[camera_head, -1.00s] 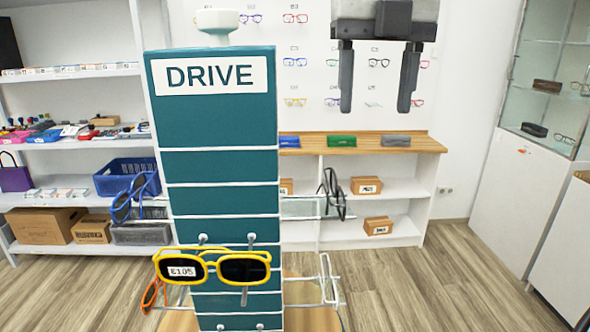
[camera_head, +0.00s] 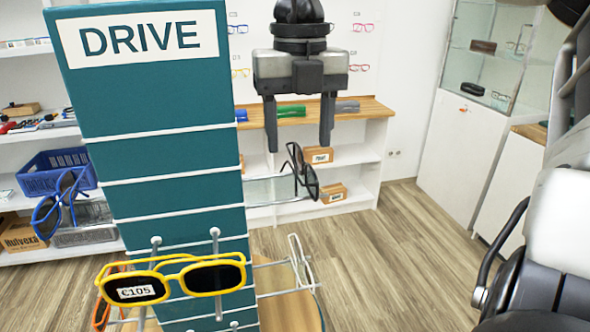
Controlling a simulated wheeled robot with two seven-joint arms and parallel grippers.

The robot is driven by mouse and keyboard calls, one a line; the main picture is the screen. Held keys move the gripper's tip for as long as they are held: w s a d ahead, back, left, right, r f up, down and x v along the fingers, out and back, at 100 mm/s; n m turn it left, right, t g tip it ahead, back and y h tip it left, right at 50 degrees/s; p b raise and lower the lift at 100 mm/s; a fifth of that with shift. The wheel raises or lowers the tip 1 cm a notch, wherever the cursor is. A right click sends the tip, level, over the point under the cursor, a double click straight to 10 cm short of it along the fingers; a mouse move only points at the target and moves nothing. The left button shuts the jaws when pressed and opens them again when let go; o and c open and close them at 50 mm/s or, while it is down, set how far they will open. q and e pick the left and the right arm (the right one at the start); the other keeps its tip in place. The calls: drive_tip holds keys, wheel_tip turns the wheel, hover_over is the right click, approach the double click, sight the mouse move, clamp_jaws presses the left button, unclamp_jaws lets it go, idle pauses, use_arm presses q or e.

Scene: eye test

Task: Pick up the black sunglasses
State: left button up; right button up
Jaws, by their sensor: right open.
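The black sunglasses (camera_head: 304,174) hang on a rod at the right side of the teal DRIVE display stand (camera_head: 165,95), seen edge-on with the lenses to the right. My right gripper (camera_head: 299,148) points down with its two fingers spread, empty. In the picture its fingertips lie on either side of the top of the sunglasses; I cannot tell the depth between them. My left gripper is out of view.
Yellow-framed sunglasses (camera_head: 171,281) with a price tag hang on the stand's front. Blue glasses (camera_head: 60,205) hang on its left, white frames (camera_head: 300,263) low on its right. A wood-topped shelf (camera_head: 362,110) and a glass cabinet (camera_head: 490,55) stand behind.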

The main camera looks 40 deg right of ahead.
sight(296, 157)
drive_tip(key=f, duration=0.4)
drive_tip(key=shift+w+a+f, duration=0.1)
drive_tip(key=shift+w+f, duration=0.2)
drive_tip(key=shift+f, duration=0.1)
drive_tip(key=c, duration=1)
drive_tip(key=shift+c, duration=0.2)
drive_tip(key=shift+r, duration=0.15)
